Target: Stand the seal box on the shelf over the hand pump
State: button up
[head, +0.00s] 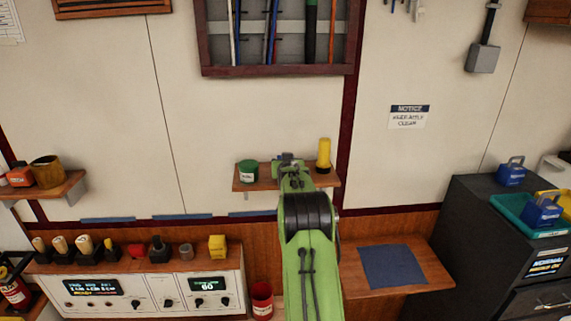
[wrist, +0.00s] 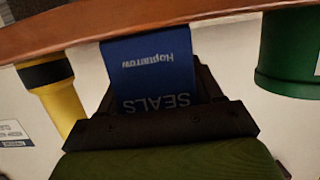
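The seal box (wrist: 150,75) is blue with white "SEALS" lettering and shows in the wrist view, where the picture is upside down. My gripper (wrist: 160,100) has its dark fingers along both sides of the box and appears shut on it. The box is upright, its base at the wooden shelf (wrist: 230,15); whether it bears on the board I cannot tell. In the head view this shelf (head: 246,186) is on the wall, and my gripper (head: 287,160) is over its middle, with my arm hiding most of the box. I cannot make out the hand pump.
A green canister (head: 248,171) and a yellow torch-like object (head: 324,155) stand on the shelf either side of my gripper. A side table with a blue mat (head: 392,266) and a dark cabinet (head: 470,230) are at right.

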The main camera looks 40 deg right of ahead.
jog(key=o, duration=0.4)
jog(key=shift+c, duration=0.2)
jog(key=shift+r, duration=0.1)
jog(key=shift+s+a+r, duration=0.1)
jog(key=shift+s+r, duration=0.05)
jog(key=shift+r, duration=0.05)
jog(key=b+v, duration=0.3)
jog(key=v, duration=0.8)
jog(key=shift+s+a+b, duration=0.25)
jog(key=shift+b, duration=0.05)
